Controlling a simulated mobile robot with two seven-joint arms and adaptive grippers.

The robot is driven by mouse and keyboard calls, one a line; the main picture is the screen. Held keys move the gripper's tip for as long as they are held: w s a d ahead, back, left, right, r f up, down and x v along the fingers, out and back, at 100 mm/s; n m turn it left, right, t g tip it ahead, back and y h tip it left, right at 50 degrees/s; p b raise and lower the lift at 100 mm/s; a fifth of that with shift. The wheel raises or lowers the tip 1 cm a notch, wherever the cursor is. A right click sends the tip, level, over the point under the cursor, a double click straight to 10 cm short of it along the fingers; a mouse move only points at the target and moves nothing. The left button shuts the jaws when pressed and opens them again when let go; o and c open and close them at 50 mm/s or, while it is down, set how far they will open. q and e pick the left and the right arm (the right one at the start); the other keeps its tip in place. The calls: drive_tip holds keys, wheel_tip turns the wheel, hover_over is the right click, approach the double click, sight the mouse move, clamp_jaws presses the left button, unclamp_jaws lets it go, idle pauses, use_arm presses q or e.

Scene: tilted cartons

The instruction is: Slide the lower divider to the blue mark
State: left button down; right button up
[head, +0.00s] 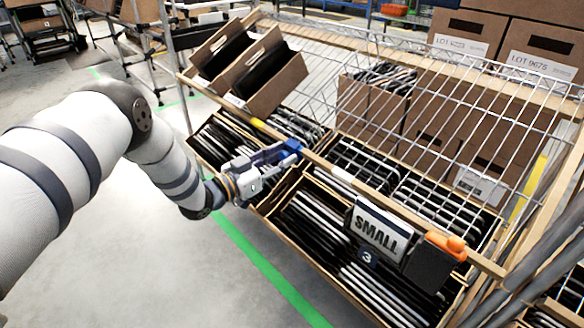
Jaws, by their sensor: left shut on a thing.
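My left gripper (276,158) reaches in from the left at the lower front rail of the rack. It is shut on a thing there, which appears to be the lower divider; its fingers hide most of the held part. A wooden divider edge (279,193) shows just below the gripper, between two lower compartments. A blue patch (291,147) shows on the rail right at the fingertips; I cannot tell how exactly the divider lines up with it. My right gripper is not in view.
A yellow mark (258,123) is on the rail further left. Tilted cartons (274,82) stand above it. The floor at lower left is clear.

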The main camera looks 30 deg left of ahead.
use_arm(q)
drive_tip(key=c, duration=1.3)
unclamp_jaws()
drive_tip(key=v, duration=1.2)
